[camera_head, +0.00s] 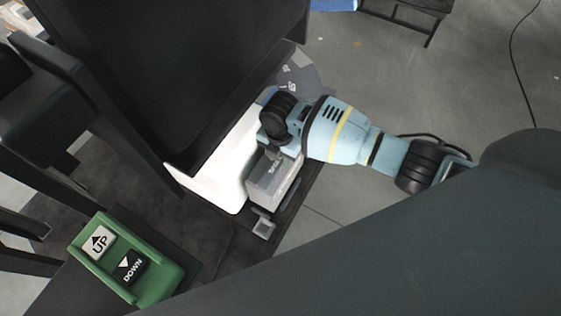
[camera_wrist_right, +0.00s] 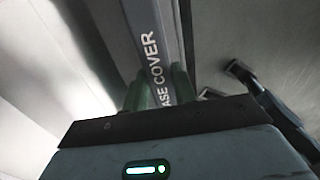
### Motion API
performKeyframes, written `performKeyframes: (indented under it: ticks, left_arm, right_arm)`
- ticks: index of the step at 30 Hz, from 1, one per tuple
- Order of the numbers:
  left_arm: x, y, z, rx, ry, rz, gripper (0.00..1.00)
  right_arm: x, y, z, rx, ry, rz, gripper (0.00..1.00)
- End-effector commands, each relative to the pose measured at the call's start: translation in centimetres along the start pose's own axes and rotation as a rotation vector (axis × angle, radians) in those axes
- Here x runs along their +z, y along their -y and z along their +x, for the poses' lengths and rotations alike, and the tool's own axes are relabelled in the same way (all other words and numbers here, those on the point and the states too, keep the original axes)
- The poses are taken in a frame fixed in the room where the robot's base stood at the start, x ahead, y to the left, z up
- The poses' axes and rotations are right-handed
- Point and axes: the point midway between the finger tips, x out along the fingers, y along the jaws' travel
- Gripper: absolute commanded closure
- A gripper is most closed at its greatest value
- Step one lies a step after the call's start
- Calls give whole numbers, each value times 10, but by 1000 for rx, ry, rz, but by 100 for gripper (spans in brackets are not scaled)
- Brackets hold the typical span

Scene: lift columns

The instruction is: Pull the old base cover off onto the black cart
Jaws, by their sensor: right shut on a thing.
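The base cover (camera_head: 270,183) is a grey box-like piece at the foot of a tall dark column, beside a white panel (camera_head: 213,178). My right gripper (camera_head: 284,152) comes down on it from above. In the right wrist view, the base cover (camera_wrist_right: 149,45) bears the lettering "ASE COVER", its first letter hidden. My green right fingertips (camera_wrist_right: 159,88) are shut on it, one on each side. My left gripper is not in view. I cannot tell for sure which dark thing is the black cart.
A dark column (camera_head: 180,70) rises close to my right gripper. A green control box (camera_head: 158,291) with UP and DOWN buttons stands at lower left. A dark low frame with legs (camera_head: 430,6) is at the top right. Grey floor (camera_head: 480,80) lies open on the right, crossed by a cable.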

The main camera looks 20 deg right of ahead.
Motion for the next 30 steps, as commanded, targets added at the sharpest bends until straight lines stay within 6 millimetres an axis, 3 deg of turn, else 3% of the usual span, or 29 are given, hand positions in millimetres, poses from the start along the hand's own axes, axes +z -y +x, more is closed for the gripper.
performKeyframes:
  ticks: [3, 9, 17, 30]
  left_arm:
    - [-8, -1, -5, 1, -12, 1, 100]
    - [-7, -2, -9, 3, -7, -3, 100]
    - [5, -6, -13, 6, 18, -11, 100]
    - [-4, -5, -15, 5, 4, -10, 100]
  right_arm:
    - [0, -1, -25, 4, 1, -1, 100]
    - [0, -1, -46, 2, 0, 1, 100]
    - [0, 0, -49, 0, -1, 1, 100]
    - [0, 0, -53, 1, -1, 0, 100]
